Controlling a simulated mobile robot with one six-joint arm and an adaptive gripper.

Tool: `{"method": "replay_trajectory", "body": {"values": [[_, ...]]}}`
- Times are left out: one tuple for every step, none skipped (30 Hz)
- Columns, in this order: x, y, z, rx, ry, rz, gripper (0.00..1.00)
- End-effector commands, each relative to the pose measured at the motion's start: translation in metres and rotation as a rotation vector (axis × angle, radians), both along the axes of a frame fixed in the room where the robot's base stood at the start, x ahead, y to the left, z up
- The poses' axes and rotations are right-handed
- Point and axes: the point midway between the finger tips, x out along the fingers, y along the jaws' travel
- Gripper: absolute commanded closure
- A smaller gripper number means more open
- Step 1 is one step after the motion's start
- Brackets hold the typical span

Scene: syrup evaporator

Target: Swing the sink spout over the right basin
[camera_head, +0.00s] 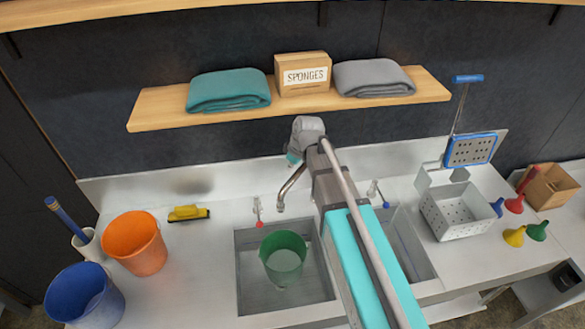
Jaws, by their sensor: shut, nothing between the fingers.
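The metal sink spout (289,188) stands at the back of the sink. Its visible part slants down to the left, and its tip hangs near the back edge of the left basin (249,292). The right basin (412,252) is partly hidden by my arm. My gripper (294,159) is at the upper end of the visible spout, pointing down. It is shut with nothing between its fingers. The spout's upper part and base are hidden behind my gripper and arm, so I cannot tell whether they touch.
A green bucket (283,257) stands in the left basin. A red-handled tap (258,210) and a blue-handled tap (378,193) flank the spout. A shelf (153,111) with towels and a sponge box hangs above. A perforated basket (457,215) stands right of the right basin.

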Motion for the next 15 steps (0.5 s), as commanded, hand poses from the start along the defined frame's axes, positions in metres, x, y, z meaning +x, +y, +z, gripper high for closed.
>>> {"method": "replay_trajectory", "body": {"values": [[0.001,0.001,-0.008,0.000,0.000,0.000,1.00],[0.001,0.002,-0.011,0.000,0.000,0.000,1.00],[0.002,0.003,-0.014,0.000,0.000,0.000,1.00],[0.002,0.004,-0.016,0.000,0.000,0.000,1.00],[0.003,0.004,-0.018,0.000,0.000,0.000,1.00],[0.003,0.005,-0.021,0.000,0.000,0.000,1.00],[0.004,0.006,-0.024,0.000,0.000,0.000,1.00],[0.004,0.006,-0.026,0.000,0.000,0.000,1.00],[0.005,0.007,-0.029,0.000,0.000,0.000,1.00],[0.005,0.008,-0.031,0.000,0.000,0.000,1.00],[0.005,0.008,-0.033,0.000,0.000,0.000,1.00],[0.006,0.009,-0.035,0.000,0.000,-0.001,1.00],[0.006,0.009,-0.037,0.000,0.000,-0.001,1.00],[0.006,0.010,-0.038,0.000,0.000,-0.001,1.00],[0.007,0.010,-0.040,0.000,0.000,-0.001,1.00]]}}
